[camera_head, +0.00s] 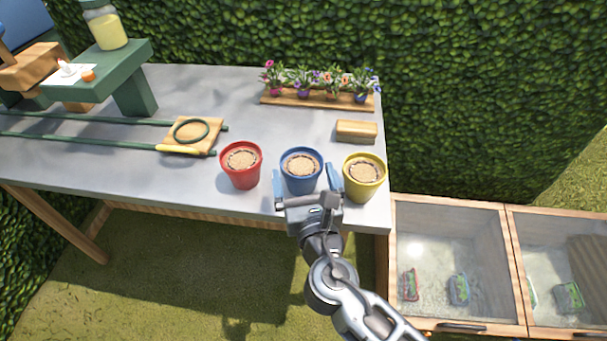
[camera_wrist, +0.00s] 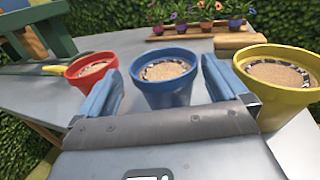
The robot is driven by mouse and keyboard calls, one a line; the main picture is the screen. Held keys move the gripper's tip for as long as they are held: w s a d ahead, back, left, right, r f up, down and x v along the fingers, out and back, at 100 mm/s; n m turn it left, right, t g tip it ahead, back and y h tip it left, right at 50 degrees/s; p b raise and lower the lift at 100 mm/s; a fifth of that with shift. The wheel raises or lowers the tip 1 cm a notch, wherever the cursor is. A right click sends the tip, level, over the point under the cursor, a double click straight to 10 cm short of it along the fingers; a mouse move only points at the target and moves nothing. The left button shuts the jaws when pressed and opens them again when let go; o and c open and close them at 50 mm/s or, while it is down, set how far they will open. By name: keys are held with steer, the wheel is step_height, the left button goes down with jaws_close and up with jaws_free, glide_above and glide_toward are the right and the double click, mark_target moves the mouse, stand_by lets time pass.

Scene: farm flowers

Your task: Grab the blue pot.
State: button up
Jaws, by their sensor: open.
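The blue pot (camera_head: 301,183) stands upright near the front edge of the grey table, filled with brown soil. It stands between a red pot (camera_head: 242,176) on its left and a yellow pot (camera_head: 363,189) on its right. My gripper (camera_head: 307,186) is open, its two blue fingers either side of the blue pot's front. In the wrist view the blue pot (camera_wrist: 166,92) shows between the spread fingers, and my gripper (camera_wrist: 160,85) lies just in front of it. I cannot tell whether the fingers touch the pot. The pot's lower part is partly hidden by my gripper.
Red and yellow pots stand close beside the fingers. Behind are a wooden block (camera_head: 356,130) and a wooden tray (camera_head: 285,99) of small flowers. A wooden board (camera_head: 186,147) with a ring lies left. A glass-topped cold frame (camera_head: 455,328) stands on the right below the table.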

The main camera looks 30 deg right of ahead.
mark_target(298, 148)
steer(key=x, duration=0.5)
steer(key=shift+d+f, duration=0.15)
steer(key=shift+f, duration=0.1)
steer(key=shift+s, duration=0.1)
steer(key=c, duration=1.2)
